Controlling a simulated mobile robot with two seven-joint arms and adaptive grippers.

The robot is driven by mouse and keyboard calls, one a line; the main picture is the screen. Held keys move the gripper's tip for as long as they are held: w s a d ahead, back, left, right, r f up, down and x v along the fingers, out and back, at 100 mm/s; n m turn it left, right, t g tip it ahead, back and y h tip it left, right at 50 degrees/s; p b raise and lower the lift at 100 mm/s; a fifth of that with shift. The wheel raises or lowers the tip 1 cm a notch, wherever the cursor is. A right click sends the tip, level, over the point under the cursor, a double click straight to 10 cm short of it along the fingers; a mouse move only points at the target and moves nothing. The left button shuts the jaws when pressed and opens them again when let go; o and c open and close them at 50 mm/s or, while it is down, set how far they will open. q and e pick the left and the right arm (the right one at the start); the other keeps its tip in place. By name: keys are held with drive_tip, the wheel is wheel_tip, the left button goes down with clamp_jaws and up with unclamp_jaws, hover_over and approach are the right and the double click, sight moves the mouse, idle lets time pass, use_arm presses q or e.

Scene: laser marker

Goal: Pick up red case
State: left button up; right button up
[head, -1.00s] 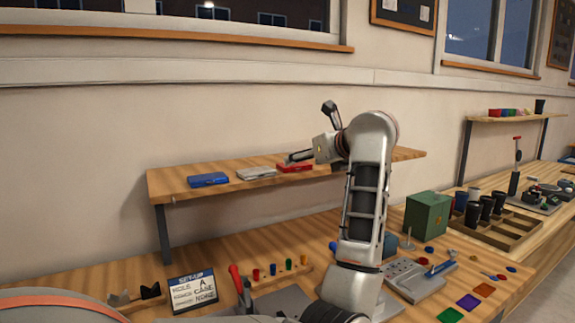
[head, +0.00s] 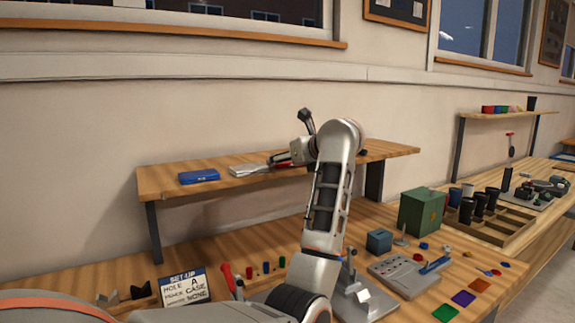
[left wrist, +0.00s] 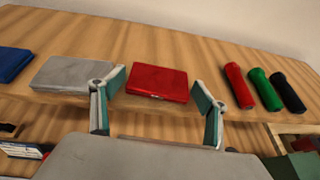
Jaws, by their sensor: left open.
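The red case (left wrist: 157,82) lies flat on the wooden shelf, in the middle of the left wrist view. My left gripper (left wrist: 159,80) is open, with one finger on either side of the case in that view. I see no finger closed on the case; whether a fingertip touches it I cannot tell. In the head view my left gripper (head: 284,158) is at the shelf's front edge and hides most of the red case. My right gripper is not in view.
A grey case (left wrist: 73,74) lies close left of the red case, and a blue case (head: 199,177) lies further left. Red, green (left wrist: 265,90) and black cylinders lie to the right. The shelf (head: 160,183) stands above a cluttered workbench, with a green box (head: 421,212) at right.

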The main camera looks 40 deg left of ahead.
use_arm(q)
drive_tip(key=c, duration=0.9)
drive_tip(key=shift+r, duration=0.1)
